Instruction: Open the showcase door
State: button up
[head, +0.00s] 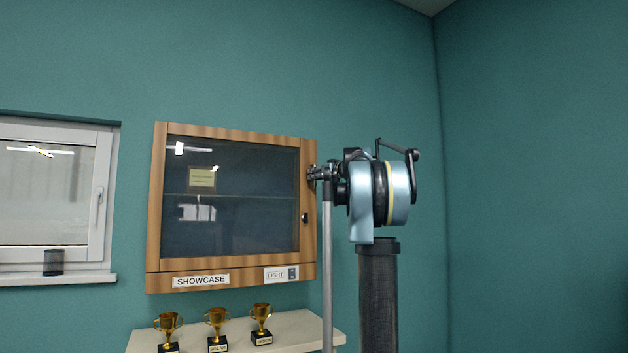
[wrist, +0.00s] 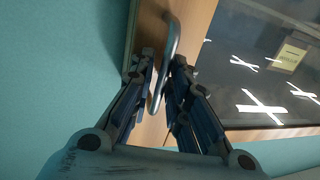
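The showcase (head: 157,200) is a wooden wall cabinet with a dark glass door (head: 240,215), which looks shut in the head view. My gripper (head: 318,173) is at the upper right part of the door frame. In the wrist view, a grey metal bar handle (wrist: 172,45) stands out from the wooden door stile (wrist: 194,30). My gripper (wrist: 163,75) has one finger on each side of this bar, with narrow gaps showing, so it looks open around the handle. In the head view the gripper hides most of the handle; a small dark part (head: 305,217) shows lower on the stile.
A shelf (head: 290,335) with three gold trophies (head: 217,320) stands below the showcase. A light switch (head: 292,273) and a "SHOWCASE" label (head: 201,281) are on the lower panel. A window (head: 50,200) is at left. The right wall is bare.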

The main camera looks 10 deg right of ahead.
jog(key=shift+w+a, duration=0.1)
jog(key=shift+w, duration=0.1)
grip_shut()
jog(key=shift+s, duration=0.1)
